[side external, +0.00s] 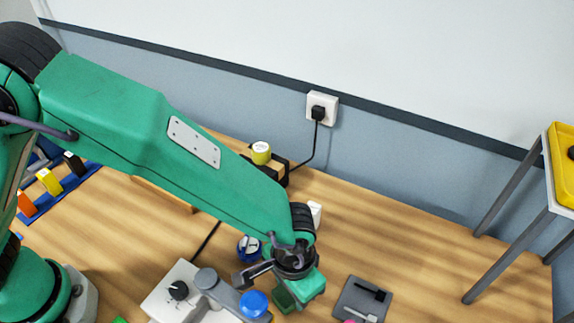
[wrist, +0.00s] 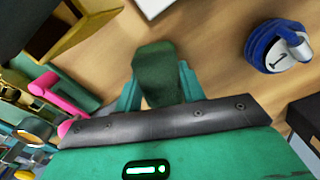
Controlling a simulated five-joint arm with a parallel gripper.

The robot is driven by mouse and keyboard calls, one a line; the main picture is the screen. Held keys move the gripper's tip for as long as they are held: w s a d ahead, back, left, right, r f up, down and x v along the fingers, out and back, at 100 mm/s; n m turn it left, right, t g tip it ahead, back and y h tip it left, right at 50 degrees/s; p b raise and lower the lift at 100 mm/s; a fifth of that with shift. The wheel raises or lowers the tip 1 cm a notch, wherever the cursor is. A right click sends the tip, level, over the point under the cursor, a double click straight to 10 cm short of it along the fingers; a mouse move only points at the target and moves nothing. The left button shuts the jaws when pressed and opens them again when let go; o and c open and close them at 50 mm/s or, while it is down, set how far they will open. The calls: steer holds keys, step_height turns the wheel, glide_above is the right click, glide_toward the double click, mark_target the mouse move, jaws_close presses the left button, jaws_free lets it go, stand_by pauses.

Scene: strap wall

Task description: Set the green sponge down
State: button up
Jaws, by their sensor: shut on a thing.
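The green sponge (wrist: 155,68) is a dark green block between the two teal fingers in the wrist view. It also shows as a small dark green patch in the side view (side external: 283,299), partly hidden by my gripper. My gripper (wrist: 159,90) is shut on it, with the far end sticking out past the fingers. In the side view my gripper (side external: 290,296) points down over the wooden table (side external: 410,245) near the bottom edge. I cannot tell whether the sponge touches the table.
A blue-and-white round item (side external: 249,248) lies left of my gripper. A white device with a black knob (side external: 178,290) and a blue ball-shaped top (side external: 254,304) are close by. A grey tray (side external: 362,300) is on the right. Bare table lies at the right and behind.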

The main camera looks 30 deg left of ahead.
steer(key=o, duration=0.9)
step_height(320, 180, up, 12)
steer(key=shift+r, duration=0.15)
stand_by(0.6)
